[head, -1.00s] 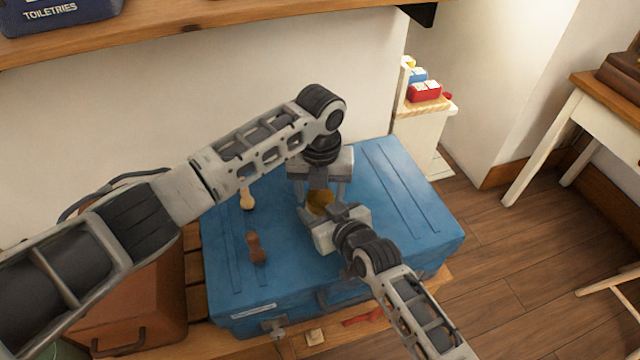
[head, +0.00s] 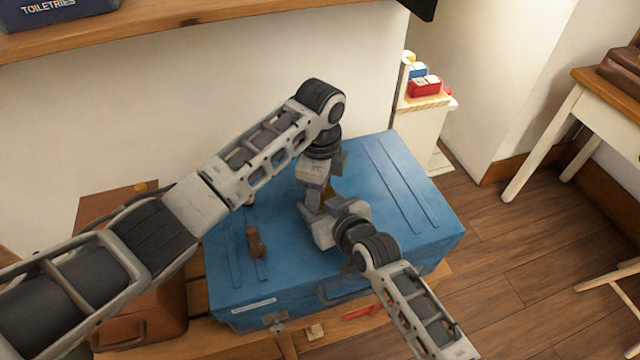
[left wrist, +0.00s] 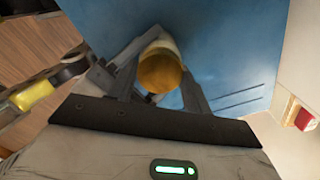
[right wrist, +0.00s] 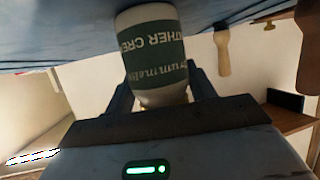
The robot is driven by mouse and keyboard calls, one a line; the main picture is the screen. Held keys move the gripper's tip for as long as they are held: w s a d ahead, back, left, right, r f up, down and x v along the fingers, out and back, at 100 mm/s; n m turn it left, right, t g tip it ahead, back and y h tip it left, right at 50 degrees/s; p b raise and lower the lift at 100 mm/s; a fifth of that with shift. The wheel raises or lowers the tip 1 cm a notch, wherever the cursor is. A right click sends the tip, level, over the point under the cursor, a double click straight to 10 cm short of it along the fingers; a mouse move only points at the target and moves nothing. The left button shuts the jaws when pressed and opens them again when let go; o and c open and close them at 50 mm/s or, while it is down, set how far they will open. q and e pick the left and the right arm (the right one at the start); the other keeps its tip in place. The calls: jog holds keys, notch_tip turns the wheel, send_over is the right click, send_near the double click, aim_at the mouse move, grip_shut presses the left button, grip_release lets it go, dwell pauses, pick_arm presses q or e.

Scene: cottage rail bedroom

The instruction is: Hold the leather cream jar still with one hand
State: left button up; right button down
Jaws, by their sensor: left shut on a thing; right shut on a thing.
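The leather cream jar (right wrist: 152,50) is white with a dark green label and stands on the blue suitcase (head: 395,190). In the head view the two grippers hide nearly all of the jar.
A brown case (head: 150,315) stands at the left. A red thing (head: 362,313) lies on the wooden bench in front. The suitcase's right side is clear.

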pick_arm(q)
jog(key=shift+n, duration=1)
jog(key=o, duration=1.1)
jog(key=shift+r, duration=2.3)
jog(key=shift+c, duration=0.5)
jog(key=m, duration=0.2)
jog(key=r+m, duration=0.1)
jog(key=m, duration=0.1)
jog(key=r+m, duration=0.1)
jog(key=m, duration=0.1)
jog(key=shift+w+d, duration=0.1)
jog(key=shift+w, duration=0.05)
jog(key=m, duration=0.3)
jog(key=r+m, duration=0.1)
jog(key=m, duration=0.2)
jog(key=shift+f+m, duration=0.15)
jog(key=shift+m, duration=0.15)
notch_tip(320, 180, down, 8)
jog(key=shift+r, duration=0.25)
